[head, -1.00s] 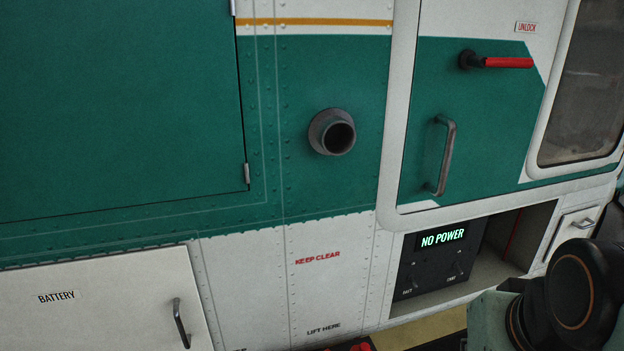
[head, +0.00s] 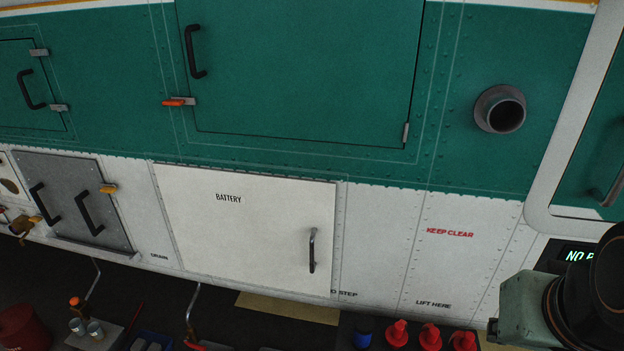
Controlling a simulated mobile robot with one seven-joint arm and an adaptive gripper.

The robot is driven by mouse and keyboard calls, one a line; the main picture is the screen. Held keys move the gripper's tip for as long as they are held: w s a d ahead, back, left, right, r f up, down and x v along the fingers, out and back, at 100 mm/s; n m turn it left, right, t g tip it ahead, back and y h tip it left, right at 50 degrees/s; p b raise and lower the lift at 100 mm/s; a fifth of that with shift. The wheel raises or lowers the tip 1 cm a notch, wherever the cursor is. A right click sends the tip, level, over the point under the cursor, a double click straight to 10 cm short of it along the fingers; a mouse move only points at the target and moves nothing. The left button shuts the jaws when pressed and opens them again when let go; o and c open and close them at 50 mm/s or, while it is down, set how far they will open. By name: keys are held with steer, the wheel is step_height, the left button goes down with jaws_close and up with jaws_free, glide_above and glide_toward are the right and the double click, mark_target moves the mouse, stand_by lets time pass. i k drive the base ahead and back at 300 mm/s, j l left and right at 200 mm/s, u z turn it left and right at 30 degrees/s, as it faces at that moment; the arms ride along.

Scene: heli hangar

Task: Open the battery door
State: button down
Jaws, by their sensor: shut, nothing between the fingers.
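The battery door (head: 245,225) is a wide white panel labelled BATTERY, low on the helicopter's side and left of the middle in the head view. It looks closed, lying flush in its frame. Its handle (head: 312,250) is a dark upright bar near the door's right edge. Nothing covers the door or the handle. My gripper is not in view; only a part of my arm shows at the lower right, well to the right of the handle.
A grey hatch (head: 72,203) with two black handles is left of the door. A large green door (head: 300,70) is above. Red bottles (head: 397,333) and a blue one (head: 361,331) stand below and right of it. A pipe outlet (head: 500,109) sticks out at upper right.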

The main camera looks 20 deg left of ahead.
mark_target(267, 231)
steer(key=u, duration=1.3)
steer(key=i+j+u, duration=0.1)
steer(key=j, duration=0.3)
steer(key=i+j+u, duration=0.1)
steer(key=j, duration=0.35)
steer(key=k+l+z, duration=0.1)
steer(key=l, duration=0.3)
